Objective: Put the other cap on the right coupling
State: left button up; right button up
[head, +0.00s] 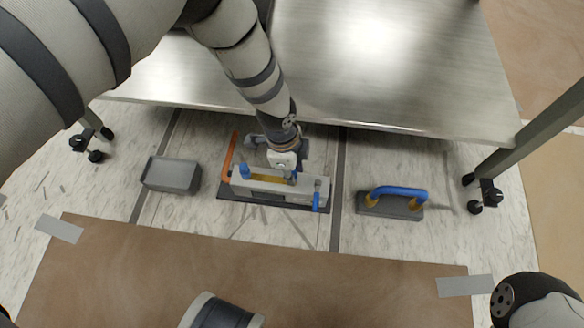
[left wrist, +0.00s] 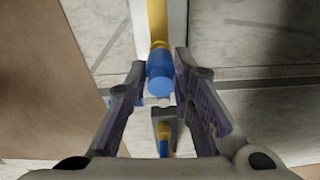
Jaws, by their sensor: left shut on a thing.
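The vacuum unit (head: 268,188), a pale block on a dark base, stands on the floor. A yellow bar (head: 268,179) runs along its top, with one blue cap (head: 244,172) upright at its left end. My left gripper (head: 291,172) reaches down over the bar's right end. In the left wrist view my left gripper (left wrist: 159,80) has its fingers on both sides of a blue cap (left wrist: 159,75), in line with the yellow bar (left wrist: 158,22). The right coupling is hidden, so I cannot tell whether the cap is seated. My right gripper is not in view.
A grey box (head: 171,176) stands left of the unit, past an orange bar (head: 229,157). A dark block with a blue handle (head: 399,191) stands to its right. A blue lever (head: 316,201) sits at the unit's right end. The metal table (head: 400,75) overhangs behind.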

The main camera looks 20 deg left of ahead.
pick_arm(q)
jog(key=shift+f, duration=0.25)
jog(key=shift+f, duration=0.45)
dwell(2.2)
jog(key=o, duration=0.8)
jog(key=o, duration=0.5)
jog(key=shift+r+p, duration=1.95)
jog(key=shift+r, duration=0.65)
